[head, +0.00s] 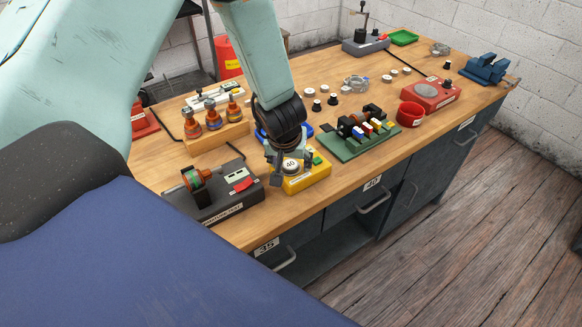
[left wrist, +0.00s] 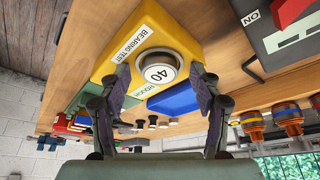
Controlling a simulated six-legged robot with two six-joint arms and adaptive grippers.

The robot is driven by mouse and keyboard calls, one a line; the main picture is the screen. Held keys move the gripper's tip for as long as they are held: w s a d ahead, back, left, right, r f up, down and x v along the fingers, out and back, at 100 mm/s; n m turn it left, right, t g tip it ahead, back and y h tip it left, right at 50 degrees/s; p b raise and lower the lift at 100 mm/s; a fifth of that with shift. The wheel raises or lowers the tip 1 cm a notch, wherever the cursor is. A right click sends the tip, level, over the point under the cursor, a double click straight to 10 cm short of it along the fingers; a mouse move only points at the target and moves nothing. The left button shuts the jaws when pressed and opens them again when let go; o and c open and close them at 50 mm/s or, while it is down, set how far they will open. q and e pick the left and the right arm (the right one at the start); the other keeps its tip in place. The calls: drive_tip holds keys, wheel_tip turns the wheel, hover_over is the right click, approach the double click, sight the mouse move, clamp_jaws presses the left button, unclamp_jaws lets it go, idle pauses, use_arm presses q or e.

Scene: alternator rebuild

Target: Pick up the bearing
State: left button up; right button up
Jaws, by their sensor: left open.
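The bearing looks to be the round metal part with a white face marked 40 (head: 291,165), on the yellow block labelled BEARING TEST (head: 307,180). The left wrist view shows its face (left wrist: 158,73) in a round seat of the yellow block (left wrist: 115,55). My left gripper (head: 288,157) is over the block, close to the bearing. In the left wrist view my open fingers (left wrist: 160,82) stand one on each side of the bearing, with a gap; I cannot tell their height above it. My right gripper is not in view.
A dark grey box with a rotor (head: 215,197) stands left of the block. A green board with colored parts (head: 347,147) is at its right. A blue tray (left wrist: 175,100) lies behind it. A wooden stand with several orange-brown parts (head: 222,137) is at back left.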

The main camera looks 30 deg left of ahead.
use_arm(q)
drive_tip(key=shift+s+d+r, duration=0.15)
drive_tip(key=shift+s+r, duration=0.2)
drive_tip(key=shift+s, duration=0.1)
drive_tip(key=shift+c, duration=1.4)
drive_tip(key=shift+w+f, duration=0.2)
drive_tip(key=shift+w, duration=0.1)
drive_tip(key=c, duration=0.4)
drive_tip(key=shift+s, duration=0.1)
drive_tip(key=c, duration=0.6)
drive_tip(key=shift+r, duration=0.15)
